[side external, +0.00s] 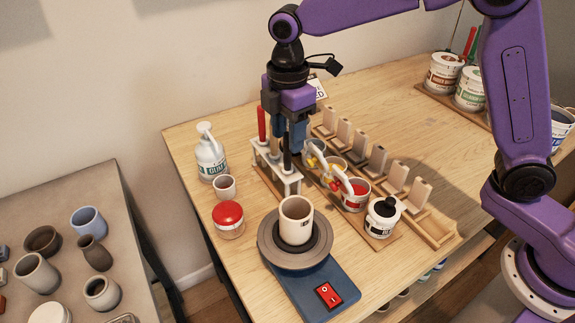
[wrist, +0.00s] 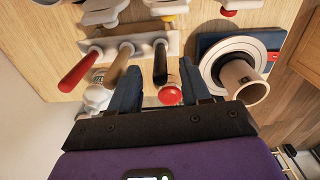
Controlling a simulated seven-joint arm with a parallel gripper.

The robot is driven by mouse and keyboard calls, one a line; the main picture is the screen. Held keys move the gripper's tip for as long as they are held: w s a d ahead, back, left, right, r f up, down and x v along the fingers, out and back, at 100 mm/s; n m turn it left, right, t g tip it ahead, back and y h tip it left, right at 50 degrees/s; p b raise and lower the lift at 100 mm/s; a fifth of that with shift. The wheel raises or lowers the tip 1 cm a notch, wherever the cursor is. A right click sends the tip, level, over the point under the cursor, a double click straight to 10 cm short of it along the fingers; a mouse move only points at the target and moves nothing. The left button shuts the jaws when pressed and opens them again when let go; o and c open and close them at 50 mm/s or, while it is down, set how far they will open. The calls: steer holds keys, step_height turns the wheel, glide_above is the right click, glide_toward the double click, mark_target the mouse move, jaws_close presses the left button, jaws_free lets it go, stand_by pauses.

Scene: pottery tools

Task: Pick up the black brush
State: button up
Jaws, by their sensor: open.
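The black brush (wrist: 160,60) stands handle-up in a small white rack (wrist: 181,42) with a red-handled tool (wrist: 80,71) and a brown-handled tool (wrist: 120,63). In the side view the black handle (side external: 287,158) shows below my gripper (side external: 288,143), at the right part of the rack (side external: 293,184). My gripper (wrist: 160,68) is open and points down, with its two blue fingers apart. In the wrist view the black handle lies between the fingertips, and the brown handle is just outside the left finger. Whether a finger touches the handle cannot be told.
The red-handled tool (side external: 262,123) stands close left of my gripper. A glue bottle (side external: 210,155), a white cup (side external: 224,187) and a red-lidded jar (side external: 228,218) are left of the rack. A pottery wheel (side external: 267,243) holding a mug (side external: 296,220) is in front. Paint pots (side external: 355,194) stand right.

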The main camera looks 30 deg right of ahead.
mark_target(287, 169)
step_height(287, 169, down, 5)
stand_by(0.3)
steer(key=shift+c, duration=0.3)
jaws_close()
step_height(287, 169, up, 10)
steer(key=shift+r, duration=0.1)
stand_by(0.6)
